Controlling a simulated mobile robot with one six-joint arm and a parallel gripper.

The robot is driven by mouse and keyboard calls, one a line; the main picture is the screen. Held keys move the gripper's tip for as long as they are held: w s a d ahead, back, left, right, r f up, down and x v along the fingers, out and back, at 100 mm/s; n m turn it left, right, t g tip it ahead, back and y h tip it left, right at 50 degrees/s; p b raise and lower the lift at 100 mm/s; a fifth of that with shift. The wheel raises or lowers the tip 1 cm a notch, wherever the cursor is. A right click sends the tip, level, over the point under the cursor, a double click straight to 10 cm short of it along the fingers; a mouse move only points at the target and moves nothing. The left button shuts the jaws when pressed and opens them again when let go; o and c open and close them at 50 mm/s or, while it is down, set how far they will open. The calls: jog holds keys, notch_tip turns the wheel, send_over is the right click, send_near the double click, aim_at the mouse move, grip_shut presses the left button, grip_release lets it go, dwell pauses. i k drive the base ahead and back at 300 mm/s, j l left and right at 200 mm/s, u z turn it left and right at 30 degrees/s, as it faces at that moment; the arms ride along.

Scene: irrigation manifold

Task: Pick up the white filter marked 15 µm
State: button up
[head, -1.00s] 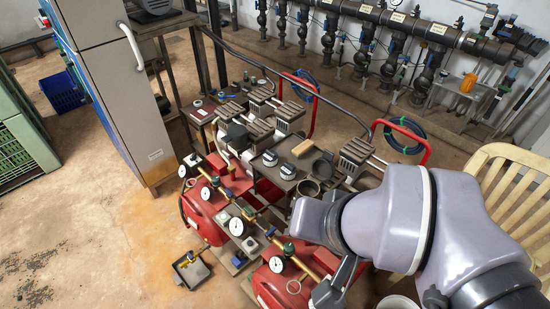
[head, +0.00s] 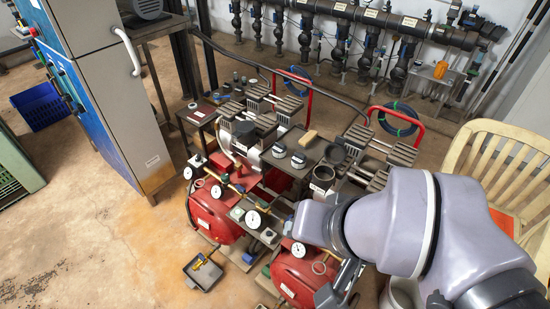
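No marking of 15 µm can be read in the head view, so I cannot tell which item is the white filter. Two small round white-and-dark pieces, one on the left (head: 279,149) and one on the right (head: 298,160), lie on the dark bench top (head: 285,174) among the compressors. My gripper (head: 338,292) shows at the bottom, right of centre, below my arm. It is beside the front red tank and well apart from the round pieces. Its fingers are small and partly hidden, so its opening is unclear.
Red compressor tanks (head: 213,215) with gauges fill the middle. A grey tray (head: 203,277) lies on the floor at their left. A cream chair (head: 490,160) and a white bucket (head: 403,293) stand right. A tall cabinet (head: 98,80) stands left; the floor before it is clear.

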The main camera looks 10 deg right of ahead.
aim_at(280, 150)
jog(key=i+j+z, duration=0.15)
jog(key=j+z, duration=0.25)
jog(key=j, duration=0.45)
jog(key=j+z, duration=0.4)
jog(key=j, duration=0.5)
jog(key=j+z, duration=0.4)
jog(key=j, duration=0.5)
jog(key=i+j+z, duration=0.4)
jog(key=i+j, duration=0.15)
